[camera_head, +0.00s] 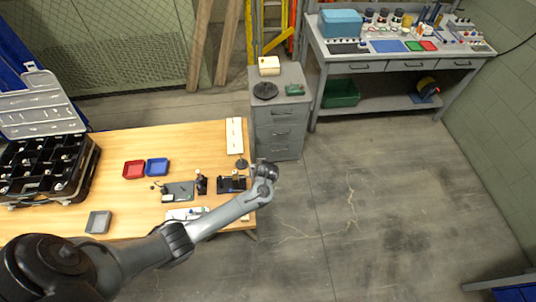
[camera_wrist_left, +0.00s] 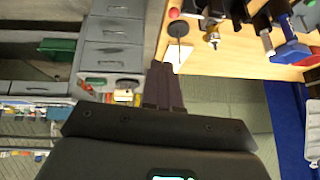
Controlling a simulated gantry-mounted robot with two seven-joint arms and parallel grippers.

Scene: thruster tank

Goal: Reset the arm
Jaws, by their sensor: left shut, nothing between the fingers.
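My left arm (camera_head: 205,222) reaches in from the lower left of the head view, over the front right part of the wooden table. Its gripper end (camera_head: 262,168) is near the table's right edge, in front of the grey drawer cabinet; the fingers are hard to make out there. In the left wrist view the left gripper's dark fingers (camera_wrist_left: 160,70) are together and hold nothing. They lie between the drawer cabinet and the table corner in that picture. My right gripper is not in either view.
The wooden table (camera_head: 115,150) holds a black organizer case (camera_head: 92,170), red (camera_head: 134,169) and blue (camera_head: 157,167) trays, and small tools. The drawer cabinet (camera_head: 278,135) stands behind the table's right end. A workbench (camera_head: 400,56) is at the back right. Concrete floor to the right is clear.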

